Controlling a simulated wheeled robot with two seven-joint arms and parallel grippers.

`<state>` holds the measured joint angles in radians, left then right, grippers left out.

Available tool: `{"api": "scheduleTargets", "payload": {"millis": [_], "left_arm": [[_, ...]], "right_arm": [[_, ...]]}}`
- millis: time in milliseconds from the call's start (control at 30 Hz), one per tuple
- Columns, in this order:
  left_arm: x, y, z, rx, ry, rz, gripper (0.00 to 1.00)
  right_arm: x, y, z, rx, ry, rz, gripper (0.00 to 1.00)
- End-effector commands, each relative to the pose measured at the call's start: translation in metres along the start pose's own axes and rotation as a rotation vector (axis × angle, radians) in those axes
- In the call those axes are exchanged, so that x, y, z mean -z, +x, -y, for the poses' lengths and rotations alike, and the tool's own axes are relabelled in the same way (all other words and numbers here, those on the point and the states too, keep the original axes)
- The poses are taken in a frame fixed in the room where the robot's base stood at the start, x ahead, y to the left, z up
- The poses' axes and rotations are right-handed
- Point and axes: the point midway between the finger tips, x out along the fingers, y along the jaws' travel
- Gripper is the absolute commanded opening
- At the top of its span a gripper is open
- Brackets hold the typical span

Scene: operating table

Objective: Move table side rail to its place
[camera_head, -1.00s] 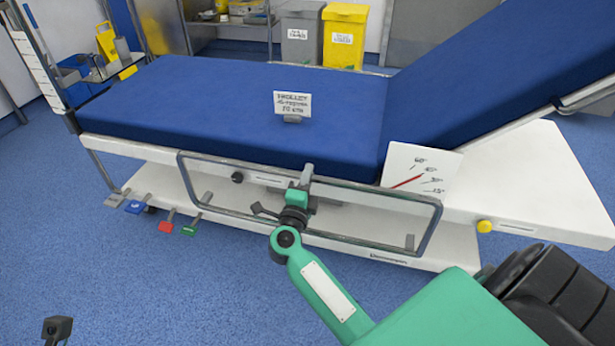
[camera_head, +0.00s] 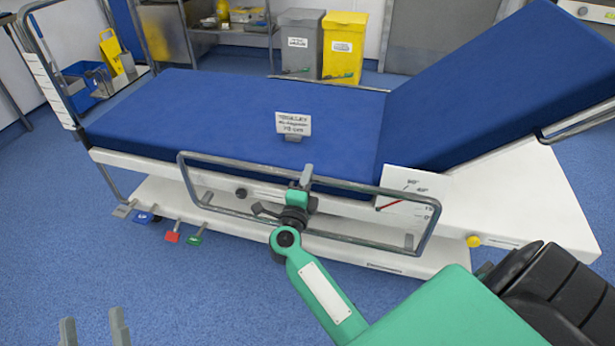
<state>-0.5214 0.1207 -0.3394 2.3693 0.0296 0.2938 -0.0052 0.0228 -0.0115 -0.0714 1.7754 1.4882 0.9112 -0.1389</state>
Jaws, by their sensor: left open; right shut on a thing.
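The table side rail (camera_head: 378,188) is a grey metal loop along the near long side of the operating table (camera_head: 250,118). Its top bar stands in front of the blue mattress edge, and its right end overlaps the angle scale card (camera_head: 398,205). My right gripper (camera_head: 304,180) is shut on the rail's top bar near its middle, its green arm coming from the lower right. My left gripper (camera_head: 95,328) shows only as two grey fingertips at the bottom left edge; it is open and empty, well away from the rail.
Red (camera_head: 173,236), green, blue and grey pedals stick out below the table's left end. A yellow knob (camera_head: 473,241) sits right of the rail. A yellow bin (camera_head: 343,47) and a grey bin (camera_head: 300,42) stand behind. The blue floor (camera_head: 120,275) in front is clear.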

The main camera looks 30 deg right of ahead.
Motion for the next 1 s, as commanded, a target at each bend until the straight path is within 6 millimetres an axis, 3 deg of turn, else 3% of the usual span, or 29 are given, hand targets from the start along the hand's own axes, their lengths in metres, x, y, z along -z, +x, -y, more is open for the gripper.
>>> {"api": "scheduleTargets", "payload": {"millis": [167,300,433,667,1000], "left_arm": [[-0.052,-0.026,-0.013,0.002,-0.05,0.338,0.55],[-0.089,-0.062,-0.026,-0.004,-0.089,0.601,0.55],[-0.114,-0.101,-0.039,-0.013,-0.121,0.833,0.55],[-0.115,-0.114,-0.015,0.019,-0.068,1.075,0.55],[-0.092,-0.143,0.026,0.109,-0.004,1.424,0.55]], "right_arm": [[-0.001,0.003,0.018,0.002,0.001,0.001,0.0],[-0.001,0.005,0.028,0.002,0.001,0.001,0.0],[-0.001,0.007,0.038,0.002,0.002,0.001,0.0],[-0.001,0.011,0.054,0.002,0.002,0.001,0.0],[-0.001,0.015,0.079,0.002,0.001,0.0,0.0]]}}
